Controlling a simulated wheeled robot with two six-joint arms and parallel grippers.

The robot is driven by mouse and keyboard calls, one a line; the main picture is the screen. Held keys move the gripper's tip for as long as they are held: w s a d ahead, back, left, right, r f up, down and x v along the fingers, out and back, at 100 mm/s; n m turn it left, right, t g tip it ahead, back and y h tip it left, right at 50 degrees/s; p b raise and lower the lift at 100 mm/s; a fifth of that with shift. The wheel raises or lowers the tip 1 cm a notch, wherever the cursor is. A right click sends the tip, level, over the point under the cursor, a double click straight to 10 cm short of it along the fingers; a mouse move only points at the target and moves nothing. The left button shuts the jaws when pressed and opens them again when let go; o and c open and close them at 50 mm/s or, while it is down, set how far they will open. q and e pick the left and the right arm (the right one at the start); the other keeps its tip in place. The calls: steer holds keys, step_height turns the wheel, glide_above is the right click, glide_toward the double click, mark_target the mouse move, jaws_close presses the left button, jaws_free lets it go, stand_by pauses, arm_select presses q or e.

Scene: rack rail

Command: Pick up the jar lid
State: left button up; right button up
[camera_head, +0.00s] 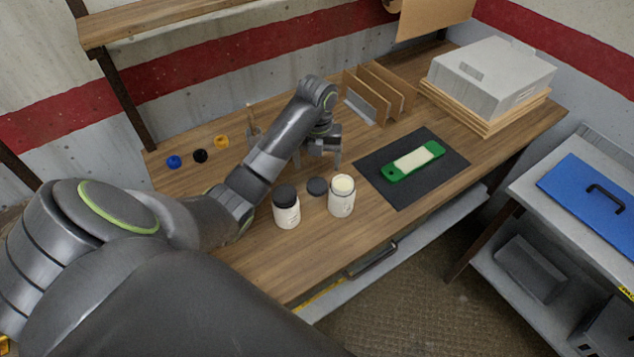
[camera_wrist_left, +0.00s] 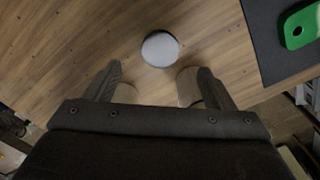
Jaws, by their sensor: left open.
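The loose jar lid (camera_head: 317,187) is a dark disc lying flat on the wooden table between two white jars. In the left wrist view the round lid (camera_wrist_left: 160,49) looks pale grey and lies ahead of the fingertips. The left jar (camera_head: 286,211) wears a dark lid; the right jar (camera_head: 341,202) is uncovered, with cream-coloured contents at its top. My left gripper (camera_head: 323,160) is open and empty above the table, just behind the lid and jars in the head view. In the wrist view its fingers (camera_wrist_left: 160,72) partly hide two pale round shapes.
A green case (camera_head: 398,174) lies on a dark mat (camera_head: 437,151) to the right. Cardboard dividers (camera_head: 366,108) and a grey box (camera_head: 470,77) stand farther back. Table in front of the jars is clear.

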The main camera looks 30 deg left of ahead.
mark_target(317, 184)
arm_select(q)
step_height(317, 184, down, 2)
steer(key=shift+f+b, duration=0.15)
steer(key=shift+b, duration=0.6)
steer(key=shift+f, duration=0.35)
steer(key=shift+s+d+f, duration=0.1)
steer(key=shift+s+f, duration=0.05)
steer(key=shift+f, duration=2.15)
steer(key=c, duration=1)
arm_select(e)
steer(key=shift+s+d+f, duration=0.1)
steer(key=shift+s+f, duration=0.05)
steer(key=shift+f, duration=0.45)
steer(key=shift+s+d+f, duration=0.1)
steer(key=shift+f, duration=0.45)
